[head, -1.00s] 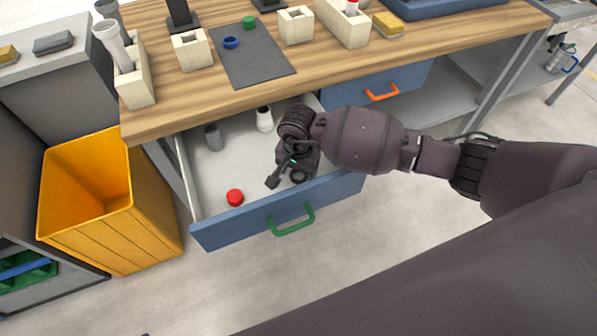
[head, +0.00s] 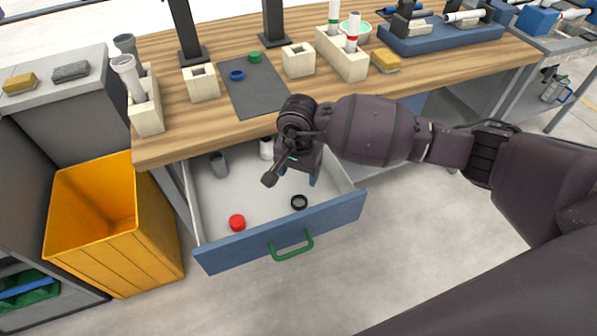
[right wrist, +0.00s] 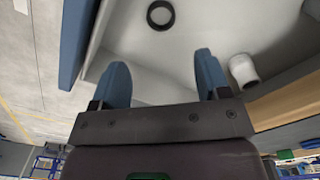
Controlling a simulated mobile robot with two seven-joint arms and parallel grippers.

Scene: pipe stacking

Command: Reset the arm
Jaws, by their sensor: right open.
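My right arm comes in from the right in the head view. Its gripper (head: 297,178) hangs over the open drawer (head: 335,222). In the right wrist view the two blue fingers of the gripper (right wrist: 160,82) stand apart with nothing between them. A black ring (right wrist: 160,14) lies on the drawer floor beyond the fingertips; in the head view the black ring (head: 299,202) lies just below the gripper. A white pipe piece (right wrist: 243,70) is beside the right finger in the wrist view. My left gripper is not in view.
The drawer also holds a red cap (head: 237,222) and a grey pipe piece (head: 219,165). The wooden workbench (head: 200,140) stands above it, with holder blocks and a dark mat (head: 260,92). A yellow bin (head: 100,220) stands at left. Floor at front right is clear.

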